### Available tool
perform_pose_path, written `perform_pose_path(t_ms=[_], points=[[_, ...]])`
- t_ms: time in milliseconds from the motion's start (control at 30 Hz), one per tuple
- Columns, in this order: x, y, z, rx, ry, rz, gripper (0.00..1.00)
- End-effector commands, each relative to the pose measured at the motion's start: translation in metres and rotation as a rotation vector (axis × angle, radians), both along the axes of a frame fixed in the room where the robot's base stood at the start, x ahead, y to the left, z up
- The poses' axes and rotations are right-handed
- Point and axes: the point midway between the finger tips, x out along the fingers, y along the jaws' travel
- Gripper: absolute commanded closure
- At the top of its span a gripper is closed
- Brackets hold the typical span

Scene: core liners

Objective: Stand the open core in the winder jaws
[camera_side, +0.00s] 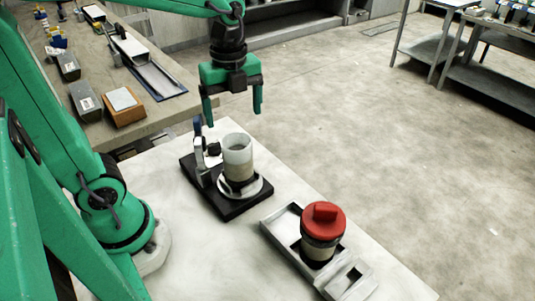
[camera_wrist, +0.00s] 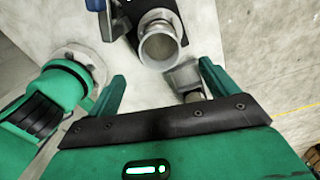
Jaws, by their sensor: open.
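The open core (camera_side: 238,158), a pale hollow cylinder, stands upright on the winder (camera_side: 232,208), a black base with a white round plate. A dark band surrounds its lower part; I cannot tell how closely the jaws grip it. In the wrist view the open core (camera_wrist: 160,47) shows its hollow mouth, with the black winder base (camera_wrist: 125,20) behind. My gripper (camera_side: 233,117) is open and empty, above the core and apart from it. Its two green fingers also show in the wrist view (camera_wrist: 162,86), spread wide on either side.
A red-capped core (camera_side: 323,225) stands in a grey tray (camera_side: 278,232) on the right of the white table (camera_side: 220,265). An upright bracket with a blue top (camera_side: 198,140) rises beside the open core. Boxes and trays (camera_side: 124,107) lie on the rear-left bench.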

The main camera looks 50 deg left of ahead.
Motion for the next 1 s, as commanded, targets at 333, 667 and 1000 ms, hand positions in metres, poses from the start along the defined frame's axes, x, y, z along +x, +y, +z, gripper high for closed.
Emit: perform_pose_path(t_ms=[333,667,1000], points=[[0.000,0.000,0.000,0.000,-0.001,0.002,0.14],[-0.008,0.001,0.005,-0.006,-0.054,0.183,0.14],[-0.030,0.003,0.014,-0.071,-0.190,0.693,0.14]])
